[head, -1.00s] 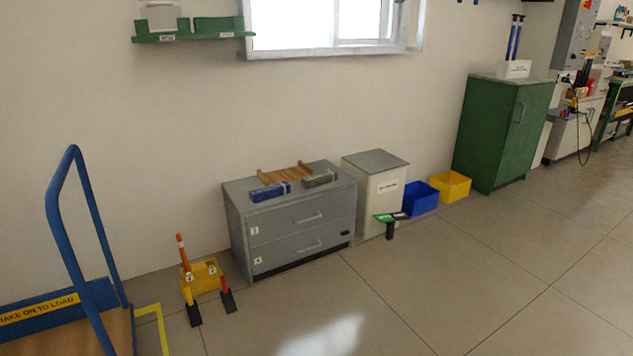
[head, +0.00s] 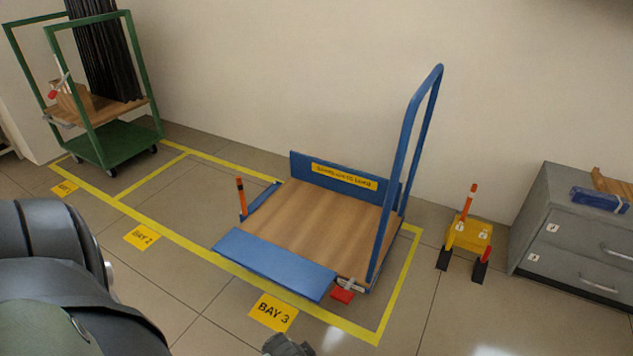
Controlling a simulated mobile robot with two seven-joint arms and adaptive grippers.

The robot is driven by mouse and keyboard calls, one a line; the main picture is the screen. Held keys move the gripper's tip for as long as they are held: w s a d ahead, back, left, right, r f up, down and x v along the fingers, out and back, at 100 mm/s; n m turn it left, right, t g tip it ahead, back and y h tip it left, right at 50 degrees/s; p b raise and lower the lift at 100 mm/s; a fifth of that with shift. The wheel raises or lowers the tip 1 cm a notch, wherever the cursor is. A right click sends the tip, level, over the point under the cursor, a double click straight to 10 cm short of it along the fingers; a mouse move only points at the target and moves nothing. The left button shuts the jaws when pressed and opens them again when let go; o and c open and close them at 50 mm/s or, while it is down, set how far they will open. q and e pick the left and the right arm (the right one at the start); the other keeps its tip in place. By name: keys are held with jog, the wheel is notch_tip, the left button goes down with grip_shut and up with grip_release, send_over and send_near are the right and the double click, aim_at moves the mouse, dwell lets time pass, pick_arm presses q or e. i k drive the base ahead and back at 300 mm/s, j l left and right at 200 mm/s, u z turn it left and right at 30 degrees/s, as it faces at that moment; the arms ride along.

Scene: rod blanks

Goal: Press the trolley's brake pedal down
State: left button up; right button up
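The trolley (head: 310,222) is a low cart with a wooden deck, blue side boards and a tall blue push handle (head: 407,160) at its right end. It stands inside the yellow floor outline of Bay 3. A red brake pedal (head: 342,296) sits low at its near right corner, close to the floor; I cannot tell its tilt. A yellow label (head: 344,177) is on the back board. Dark links of my arm fill the lower left, and a small dark part of mine shows at the bottom edge. Neither gripper's fingers are in view.
A green cart (head: 118,142) with dark rods stands at the back left. A yellow block with an orange post (head: 468,235) and a grey drawer cabinet (head: 575,232) stand to the right. The floor in front of the pedal is mostly clear, with a Bay 3 sign (head: 273,313).

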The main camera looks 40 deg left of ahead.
aim_at(343, 295)
jog(key=u, duration=1.05)
jog(key=i+l, duration=0.1)
jog(key=l, duration=0.2)
jog(key=i+l+u, duration=0.15)
jog(key=i+l, duration=0.1)
jog(key=l, duration=0.3)
jog(key=u, duration=0.05)
